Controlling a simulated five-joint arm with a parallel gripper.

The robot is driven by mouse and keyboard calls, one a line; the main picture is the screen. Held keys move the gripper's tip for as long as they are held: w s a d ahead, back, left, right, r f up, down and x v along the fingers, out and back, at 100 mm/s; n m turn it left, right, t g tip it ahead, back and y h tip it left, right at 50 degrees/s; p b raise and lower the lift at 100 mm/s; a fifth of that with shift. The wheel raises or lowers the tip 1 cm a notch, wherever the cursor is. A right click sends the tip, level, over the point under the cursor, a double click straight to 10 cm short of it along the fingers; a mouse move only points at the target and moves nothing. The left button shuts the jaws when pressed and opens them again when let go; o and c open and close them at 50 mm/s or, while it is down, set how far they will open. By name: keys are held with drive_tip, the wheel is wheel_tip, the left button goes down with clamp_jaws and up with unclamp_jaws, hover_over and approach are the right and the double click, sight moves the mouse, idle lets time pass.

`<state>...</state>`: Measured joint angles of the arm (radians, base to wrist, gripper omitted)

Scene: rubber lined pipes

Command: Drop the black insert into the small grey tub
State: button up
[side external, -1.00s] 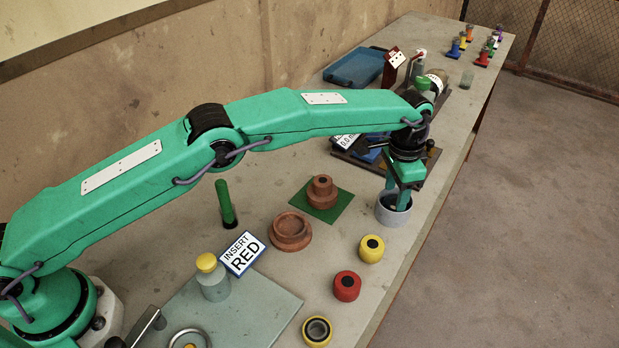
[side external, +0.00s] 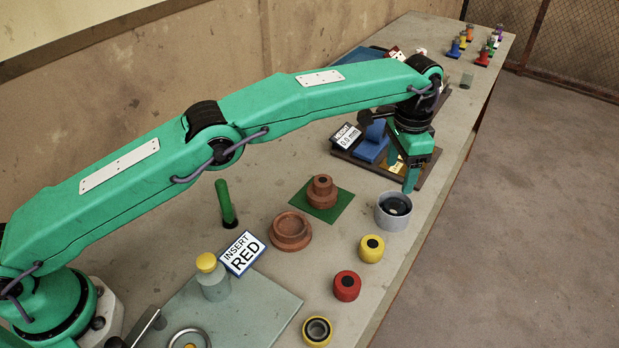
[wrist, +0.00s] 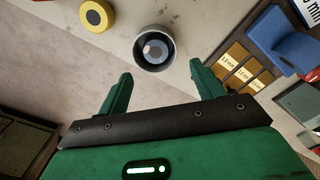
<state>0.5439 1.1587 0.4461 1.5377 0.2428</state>
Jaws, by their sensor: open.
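The small grey tub (side external: 394,222) stands near the table's right edge in the side view; it also shows in the wrist view (wrist: 171,53), ahead of the fingers. The black insert (side external: 396,206) lies inside it, seen as a dark ring with a lighter centre. My gripper (side external: 411,184) is above and just behind the tub, apart from it. In the wrist view my gripper (wrist: 160,82) has its two fingers wide apart with nothing between them.
Yellow (side external: 371,249) and red (side external: 347,286) dark-centred pieces stand in front of the tub. A brown flanged piece (side external: 290,232) and a stepped brown piece on a green square (side external: 331,205) lie left. A gauge stand with a blue block (side external: 371,151) is behind.

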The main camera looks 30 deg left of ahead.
drive_tip(key=shift+r, duration=0.25)
idle(0.4)
drive_tip(key=s+a+r+n+t, duration=0.1)
drive_tip(key=a+r+n, duration=0.1)
drive_tip(key=a+r, duration=0.9)
drive_tip(key=s+a+r+n+t, duration=0.2)
drive_tip(key=s+a+r, duration=0.7)
drive_tip(key=a, duration=0.1)
drive_tip(key=s+a+n+t, duration=0.1)
drive_tip(key=s+a+n, duration=0.2)
drive_tip(key=s+a, duration=0.75)
drive_tip(key=s+a+f+n, duration=0.1)
drive_tip(key=s+f, duration=0.2)
drive_tip(key=s, duration=0.4)
drive_tip(key=s+a+f+n+t, duration=0.1)
drive_tip(key=s+a+f, duration=0.1)
drive_tip(key=s+f, duration=0.2)
drive_tip(key=s, duration=0.3)
drive_tip(key=shift+t, duration=0.3)
